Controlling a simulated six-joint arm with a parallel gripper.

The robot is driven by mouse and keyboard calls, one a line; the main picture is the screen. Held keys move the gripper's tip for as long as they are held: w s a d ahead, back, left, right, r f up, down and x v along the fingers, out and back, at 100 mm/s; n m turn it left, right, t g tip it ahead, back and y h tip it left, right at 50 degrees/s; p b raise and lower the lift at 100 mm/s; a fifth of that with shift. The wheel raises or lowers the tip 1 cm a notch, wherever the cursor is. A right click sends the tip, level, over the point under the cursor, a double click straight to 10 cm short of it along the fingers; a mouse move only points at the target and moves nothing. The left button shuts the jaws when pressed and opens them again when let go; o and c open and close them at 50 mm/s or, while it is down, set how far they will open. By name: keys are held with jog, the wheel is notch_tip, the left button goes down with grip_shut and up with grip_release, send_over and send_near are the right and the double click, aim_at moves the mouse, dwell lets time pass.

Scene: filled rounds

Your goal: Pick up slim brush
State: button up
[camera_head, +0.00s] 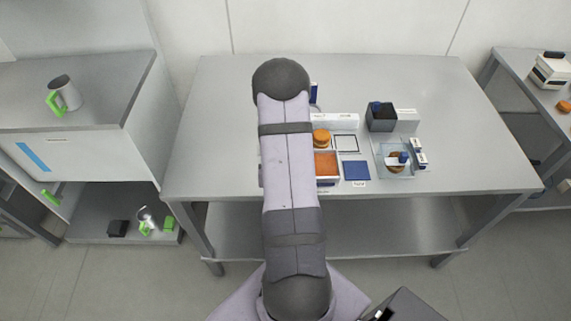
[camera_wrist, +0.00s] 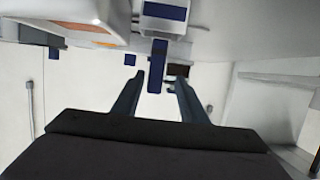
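I cannot make out a slim brush with certainty in either view. In the wrist view, a narrow dark blue upright thing (camera_wrist: 158,66) shows between the fingers of my gripper (camera_wrist: 157,80). Narrow gaps show on both sides of it, so the fingers look open; I cannot tell if it lies between them or beyond. A blue piece (camera_head: 314,93) shows just right of my arm in the head view and may be part of the same thing. My gripper is hidden behind my arm in the head view.
The grey table (camera_head: 450,90) holds an orange round (camera_head: 321,136), an orange-filled tray (camera_head: 326,181), a blue square (camera_head: 355,170), a dark box (camera_head: 381,123) and a clear tray (camera_head: 397,175). Its left side and far right are bare.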

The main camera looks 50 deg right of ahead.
jog(key=b, duration=0.1)
jog(key=d+b, duration=0.1)
jog(key=shift+w+d+f+b, duration=0.25)
jog(key=shift+w+f+b, duration=0.1)
jog(key=shift+w+b, duration=0.05)
jog(key=shift+p+x, duration=1.3)
jog(key=shift+x, duration=0.45)
jog(key=shift+s+d+r, duration=0.1)
jog(key=shift+r, duration=0.05)
grip_shut()
